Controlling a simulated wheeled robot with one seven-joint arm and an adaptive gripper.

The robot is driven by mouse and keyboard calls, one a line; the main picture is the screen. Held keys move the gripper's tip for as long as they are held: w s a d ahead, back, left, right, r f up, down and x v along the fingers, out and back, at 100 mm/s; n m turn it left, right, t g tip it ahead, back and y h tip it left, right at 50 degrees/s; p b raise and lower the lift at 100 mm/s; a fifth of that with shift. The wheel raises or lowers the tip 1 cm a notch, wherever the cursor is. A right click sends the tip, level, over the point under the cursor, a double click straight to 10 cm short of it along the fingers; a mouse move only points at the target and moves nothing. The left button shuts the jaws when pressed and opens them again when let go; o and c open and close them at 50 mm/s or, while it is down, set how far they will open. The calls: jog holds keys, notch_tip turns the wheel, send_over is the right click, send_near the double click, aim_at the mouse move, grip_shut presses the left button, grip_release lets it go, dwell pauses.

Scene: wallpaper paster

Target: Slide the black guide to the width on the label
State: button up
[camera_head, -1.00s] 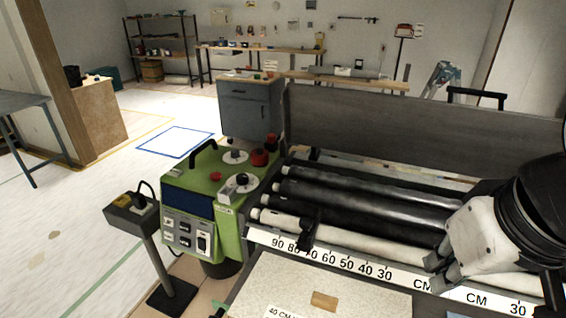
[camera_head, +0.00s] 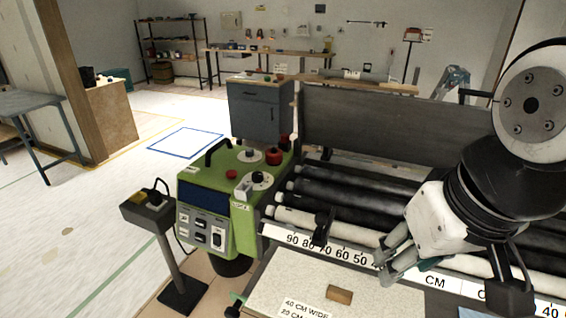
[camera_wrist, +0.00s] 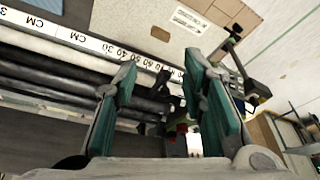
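The black guide (camera_head: 322,228) sits on the front white roller beside the white number scale (camera_head: 345,250), at about the 70 mark. The white label (camera_head: 303,307) on the speckled paper reads "40 CM WIDE", with a "20 CM" line below, partly cut off. My gripper (camera_head: 384,266) is over the scale to the right of the guide, apart from it. In the wrist view my gripper (camera_wrist: 160,92) is open, its teal-padded fingers spread and empty. A dark piece that looks like the guide (camera_wrist: 161,82) shows beyond, between the fingers.
A small wooden block (camera_head: 340,295) lies on the paper (camera_head: 380,300). A green control box (camera_head: 225,200) stands left of the rollers. Another black bracket (camera_head: 512,292) is at the right. A grey panel (camera_head: 390,130) rises behind the rollers.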

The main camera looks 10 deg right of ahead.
jog(key=w+a+f+m+g+y+b, duration=0.2)
jog(key=w+f+m+g+y, duration=0.3)
jog(key=w, duration=0.3)
jog(key=m+t+y+b, duration=0.2)
jog(key=m+t+y, duration=0.5)
jog(key=m+y, duration=0.7)
send_near(321, 216)
jog(key=w+a, duration=0.1)
jog(key=a, duration=0.2)
jog(key=a+m+h, duration=0.1)
jog(key=a, duration=0.2)
jog(key=w+a+m+h+p, duration=0.1)
jog(key=a, duration=0.2)
jog(key=shift+w+a+r, duration=0.15)
jog(key=shift+w+r, duration=0.2)
jog(key=shift+r, duration=0.05)
jog(key=shift+c, duration=0.3)
